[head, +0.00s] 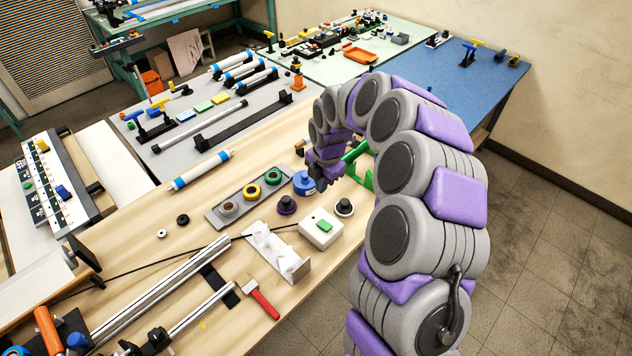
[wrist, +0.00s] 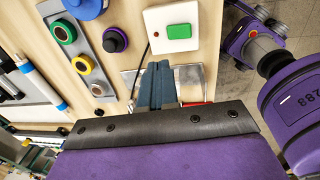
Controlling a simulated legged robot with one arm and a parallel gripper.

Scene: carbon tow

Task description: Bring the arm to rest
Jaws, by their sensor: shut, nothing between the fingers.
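My arm shows in the head view, grey and purple, rising from the lower right and curling over to the left. My gripper (head: 320,182) is at its end, above the right part of the wooden bench, close to a blue round container (head: 303,183) in the picture. In the wrist view the dark blue fingers of my gripper (wrist: 157,68) are together, with nothing between them. They point toward a white box with a green button (wrist: 174,27). The exact height of the fingers above the bench is hard to tell.
A grey strip with several coloured rings (head: 249,194) and the white button box (head: 321,229) lie near my gripper. A red-handled brush (head: 263,302) and long metal rods lie toward the front. Open tiled floor (head: 560,240) is to the right.

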